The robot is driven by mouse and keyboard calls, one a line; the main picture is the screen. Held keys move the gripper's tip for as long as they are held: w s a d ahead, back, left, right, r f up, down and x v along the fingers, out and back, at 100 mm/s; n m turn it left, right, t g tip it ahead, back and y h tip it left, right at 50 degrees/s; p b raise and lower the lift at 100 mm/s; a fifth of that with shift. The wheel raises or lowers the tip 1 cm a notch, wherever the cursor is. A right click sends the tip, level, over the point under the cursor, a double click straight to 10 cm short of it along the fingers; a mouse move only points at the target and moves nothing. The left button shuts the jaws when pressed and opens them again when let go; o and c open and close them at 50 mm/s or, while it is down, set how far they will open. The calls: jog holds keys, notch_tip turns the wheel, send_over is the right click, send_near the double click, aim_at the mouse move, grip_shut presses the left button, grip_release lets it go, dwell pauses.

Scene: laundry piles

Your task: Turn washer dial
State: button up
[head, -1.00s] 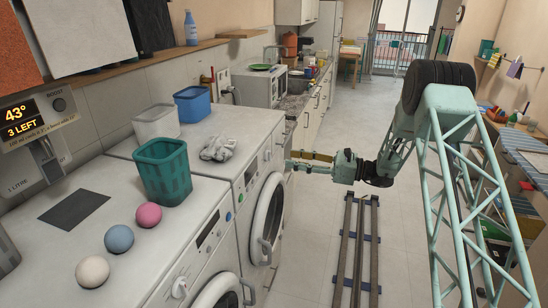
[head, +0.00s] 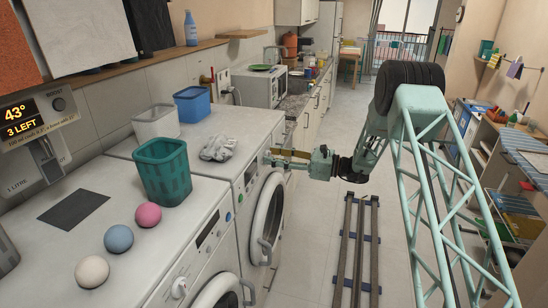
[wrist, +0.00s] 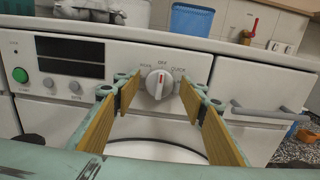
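The washer dial (wrist: 159,83) is a round white knob with a red mark on the front panel of the farther machine (head: 240,125). The dial is hard to make out in the head view, where the gripper covers that spot.
The panel also has a dark display (wrist: 70,56) and a green button (wrist: 20,75). A grey handle (wrist: 255,112) is to the right. The nearer machine (head: 110,265) has its own dial (head: 180,287). A teal basket (head: 163,172) and grey cloth (head: 219,147) lie on top.

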jog(key=c, duration=0.9)
jog(key=shift+o, duration=0.2)
jog(key=shift+f+n+b, duration=0.1)
jog(key=shift+n+b, duration=0.2)
jog(key=shift+b, duration=0.15)
jog(key=n+b, duration=0.4)
jog(key=n, duration=0.3)
jog(key=n+b, duration=0.5)
jog(key=n, duration=0.3)
jog(key=n+b, duration=0.5)
jog(key=n, duration=0.3)
jog(key=shift+s+f, duration=0.2)
jog(key=shift+f, duration=0.05)
jog(key=shift+n, duration=0.3)
